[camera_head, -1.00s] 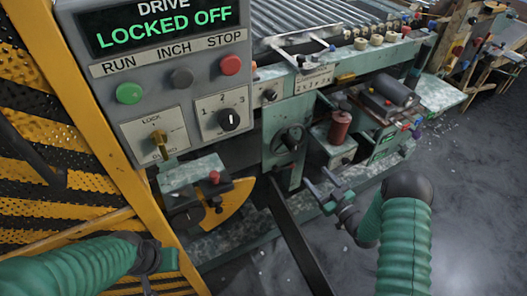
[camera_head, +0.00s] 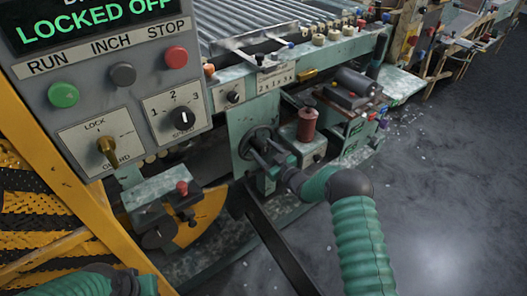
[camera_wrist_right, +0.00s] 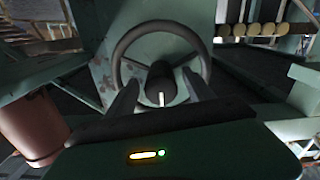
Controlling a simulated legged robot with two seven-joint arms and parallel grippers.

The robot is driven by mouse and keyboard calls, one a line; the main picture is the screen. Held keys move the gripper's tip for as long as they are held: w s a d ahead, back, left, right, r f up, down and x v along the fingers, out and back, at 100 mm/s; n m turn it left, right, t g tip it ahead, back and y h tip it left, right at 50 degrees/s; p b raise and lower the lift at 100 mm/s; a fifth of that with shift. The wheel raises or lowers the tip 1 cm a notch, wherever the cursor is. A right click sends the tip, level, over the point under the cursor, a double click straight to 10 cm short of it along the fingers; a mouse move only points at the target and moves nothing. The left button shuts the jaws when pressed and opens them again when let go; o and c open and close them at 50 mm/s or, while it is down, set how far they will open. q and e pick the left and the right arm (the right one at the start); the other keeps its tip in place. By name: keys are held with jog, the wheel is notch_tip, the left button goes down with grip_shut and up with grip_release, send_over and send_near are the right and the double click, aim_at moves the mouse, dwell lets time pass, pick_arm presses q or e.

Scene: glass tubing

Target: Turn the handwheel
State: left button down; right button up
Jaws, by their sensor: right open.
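The dark handwheel (camera_head: 257,139) is on the green machine front, left of a red-brown cylinder. My right gripper (camera_head: 268,157) is right at it, its fingers pointing at the wheel and partly covering it. In the right wrist view the round rim (camera_wrist_right: 160,25), its spokes and the central hub (camera_wrist_right: 158,80) face me. The open right gripper (camera_wrist_right: 163,92) has one finger on each side of the hub, overlapping the lower rim. I cannot tell whether the fingers touch the wheel. Only part of my left arm shows at the bottom left edge; its fingers are out of view.
A grey control panel (camera_head: 130,85) reading "LOCKED OFF" stands at the left, beside a yellow guard frame (camera_head: 62,170). The red-brown cylinder (camera_head: 307,125) stands close right of the wheel. A dark bar (camera_head: 275,240) slopes below. The floor (camera_head: 440,180) at the right is mostly clear.

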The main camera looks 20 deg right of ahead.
jog(key=shift+c, duration=0.2)
grip_shut()
jog(key=shift+a, duration=0.1)
